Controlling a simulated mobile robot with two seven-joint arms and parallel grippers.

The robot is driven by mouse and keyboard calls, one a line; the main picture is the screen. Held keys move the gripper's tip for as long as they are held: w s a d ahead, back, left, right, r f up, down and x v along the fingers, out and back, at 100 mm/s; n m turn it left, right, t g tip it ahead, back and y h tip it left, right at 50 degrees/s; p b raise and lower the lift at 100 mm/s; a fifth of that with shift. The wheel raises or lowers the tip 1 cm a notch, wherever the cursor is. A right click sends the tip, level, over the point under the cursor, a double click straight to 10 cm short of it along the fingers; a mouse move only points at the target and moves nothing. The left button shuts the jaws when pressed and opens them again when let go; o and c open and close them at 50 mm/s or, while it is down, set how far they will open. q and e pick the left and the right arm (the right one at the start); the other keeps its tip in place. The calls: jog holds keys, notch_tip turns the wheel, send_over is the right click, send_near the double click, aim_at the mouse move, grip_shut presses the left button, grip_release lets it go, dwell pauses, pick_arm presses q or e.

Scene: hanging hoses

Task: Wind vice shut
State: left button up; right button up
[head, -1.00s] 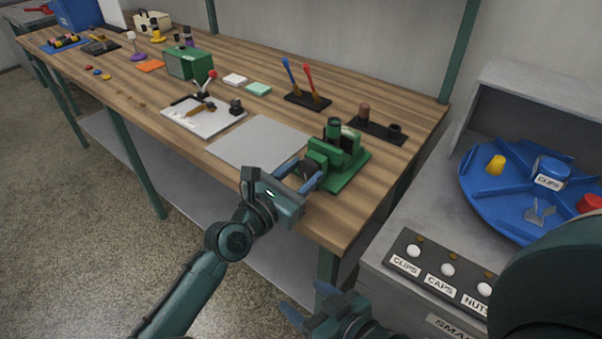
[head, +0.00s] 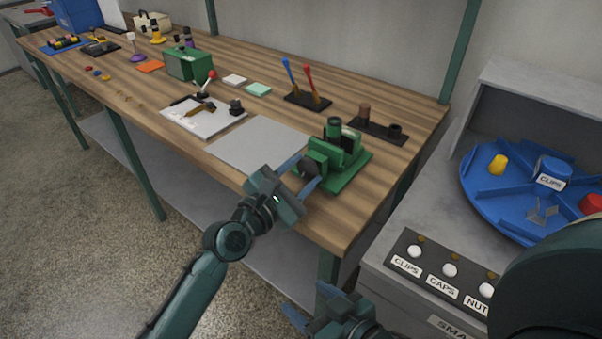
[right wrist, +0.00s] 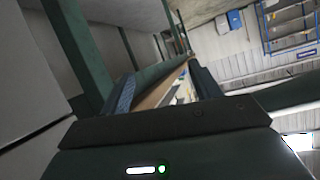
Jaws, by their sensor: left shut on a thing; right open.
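The green vice (head: 346,158) stands on its green base near the front right corner of the wooden bench. A dark round knob (head: 309,167) on its left side faces my left gripper. My left gripper (head: 305,173) has its blue fingers on either side of this knob and is shut on it; the fingers partly hide the knob. The gap between the vice jaws is too small to judge. My right gripper (head: 304,303) is open and empty, low in front of the bench; its two fingers stand apart in the right wrist view (right wrist: 165,85).
A grey mat (head: 258,145) lies left of the vice. Behind it are a black stand with red and blue tools (head: 307,98) and a dark tray (head: 376,130). At right, a grey cabinet carries a blue divided turntable (head: 520,215) and labelled buttons (head: 449,270).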

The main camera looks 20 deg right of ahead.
pick_arm(q)
jog(key=o, duration=1)
jog(key=p+v, duration=0.1)
jog(key=v, duration=1.2)
jog(key=shift+s, duration=0.1)
